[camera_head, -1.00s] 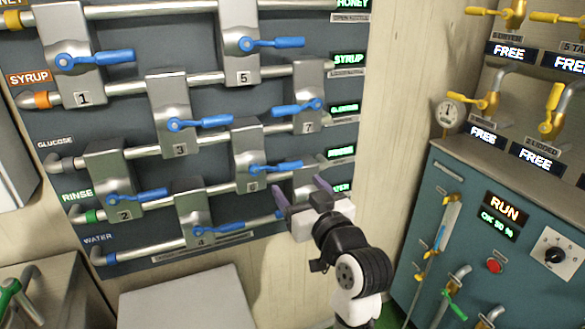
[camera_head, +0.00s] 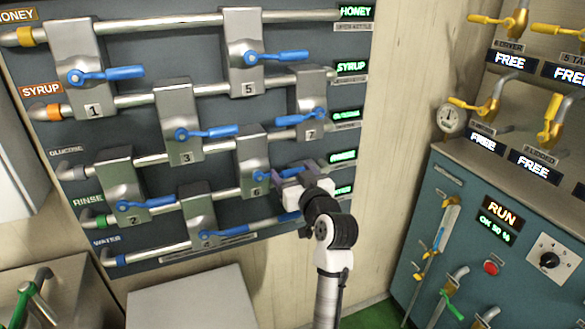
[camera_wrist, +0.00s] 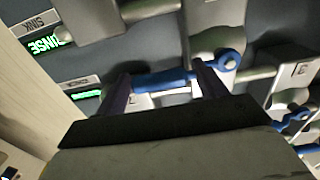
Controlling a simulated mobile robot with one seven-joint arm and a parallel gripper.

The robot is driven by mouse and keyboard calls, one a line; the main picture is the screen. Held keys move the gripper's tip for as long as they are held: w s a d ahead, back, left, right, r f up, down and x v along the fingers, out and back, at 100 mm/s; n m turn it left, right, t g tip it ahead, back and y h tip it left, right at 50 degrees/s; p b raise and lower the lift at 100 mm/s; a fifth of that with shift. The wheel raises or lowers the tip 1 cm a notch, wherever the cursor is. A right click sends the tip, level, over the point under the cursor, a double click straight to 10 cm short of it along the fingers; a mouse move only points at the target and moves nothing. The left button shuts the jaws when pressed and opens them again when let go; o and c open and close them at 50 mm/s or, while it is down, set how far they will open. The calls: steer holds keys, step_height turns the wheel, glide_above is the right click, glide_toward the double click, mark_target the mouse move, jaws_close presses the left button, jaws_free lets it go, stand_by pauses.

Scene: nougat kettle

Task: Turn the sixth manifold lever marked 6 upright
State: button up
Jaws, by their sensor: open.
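The sixth lever (camera_head: 263,177) is a blue handle pivoted on the metal block marked 6 (camera_head: 254,152). My gripper is open at this lever, in front of the panel. In the wrist view, a blue lever (camera_wrist: 160,80) lies across the gap between the two dark fingers (camera_wrist: 162,88), with its round pivot (camera_wrist: 228,60) just beyond the right finger. The fingers are apart. I cannot tell whether either one touches the handle.
Lever 7 (camera_head: 295,119) sits above right and lever 4 (camera_head: 226,233) below left. The metal pipes and blocks stand out from the panel. A teal cabinet (camera_head: 432,255) with a RUN display stands at the right, beyond a bare wall strip (camera_head: 395,130).

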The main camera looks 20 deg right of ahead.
steer(key=shift+w, duration=0.3)
steer(key=c, duration=1.4)
